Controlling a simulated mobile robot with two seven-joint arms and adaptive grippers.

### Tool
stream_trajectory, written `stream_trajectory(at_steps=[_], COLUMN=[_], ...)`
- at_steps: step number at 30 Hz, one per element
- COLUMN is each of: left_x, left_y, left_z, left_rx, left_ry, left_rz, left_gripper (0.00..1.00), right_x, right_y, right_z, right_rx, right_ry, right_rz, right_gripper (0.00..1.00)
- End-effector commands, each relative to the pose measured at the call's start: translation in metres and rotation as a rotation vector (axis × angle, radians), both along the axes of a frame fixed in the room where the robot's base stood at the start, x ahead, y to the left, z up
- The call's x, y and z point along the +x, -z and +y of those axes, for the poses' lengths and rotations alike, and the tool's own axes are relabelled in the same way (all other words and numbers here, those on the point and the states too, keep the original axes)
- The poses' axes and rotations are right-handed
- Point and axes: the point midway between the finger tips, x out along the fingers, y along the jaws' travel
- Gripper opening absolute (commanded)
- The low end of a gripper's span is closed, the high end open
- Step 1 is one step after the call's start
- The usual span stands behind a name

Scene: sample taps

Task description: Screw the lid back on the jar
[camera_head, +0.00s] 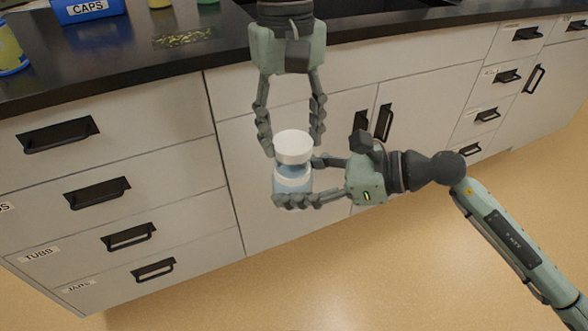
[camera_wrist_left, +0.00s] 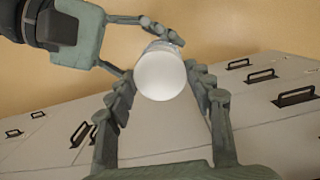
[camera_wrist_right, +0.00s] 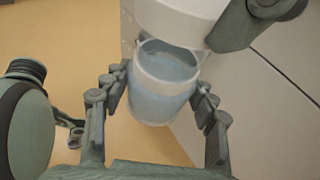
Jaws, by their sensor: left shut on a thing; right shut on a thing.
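The white round lid (camera_head: 294,147) is held by my left gripper (camera_head: 292,143), which reaches down from above and is shut on its sides. The lid fills the middle of the left wrist view (camera_wrist_left: 160,75). The translucent bluish jar (camera_head: 292,180) has a pale band and stands roughly upright in my right gripper (camera_head: 298,182), shut around it from the right. In the right wrist view the jar (camera_wrist_right: 158,100) shows its open mouth, with the lid (camera_wrist_right: 178,22) above it. A gap shows between lid and rim there, so they look apart. The jar's contents are unclear.
Both grippers are in free air before white drawers and cabinets with black handles (camera_head: 130,237). Open tan floor (camera_head: 370,270) lies below.

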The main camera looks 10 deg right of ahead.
Motion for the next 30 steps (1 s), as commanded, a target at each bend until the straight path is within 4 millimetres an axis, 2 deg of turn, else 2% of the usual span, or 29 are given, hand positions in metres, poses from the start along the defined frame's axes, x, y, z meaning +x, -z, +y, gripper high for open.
stream_trajectory(at_steps=[12,22,30], left_x=[0.0,0.0,0.0], left_y=[0.001,0.017,0.018], left_z=[0.0,0.0,0.0], left_rx=[0.001,0.001,0.0], left_ry=[0.001,0.001,0.001], left_rz=[0.0,0.0,-0.001], left_gripper=[0.42,0.42,0.42], right_x=[0.0,0.0,0.0], right_y=[-0.001,-0.001,-0.001], right_z=[0.0,0.0,0.0], right_rx=[0.001,0.0,0.002], right_ry=[0.0,0.001,0.0], right_rz=[-0.001,-0.002,-0.002], right_gripper=[0.06,0.06,0.06])
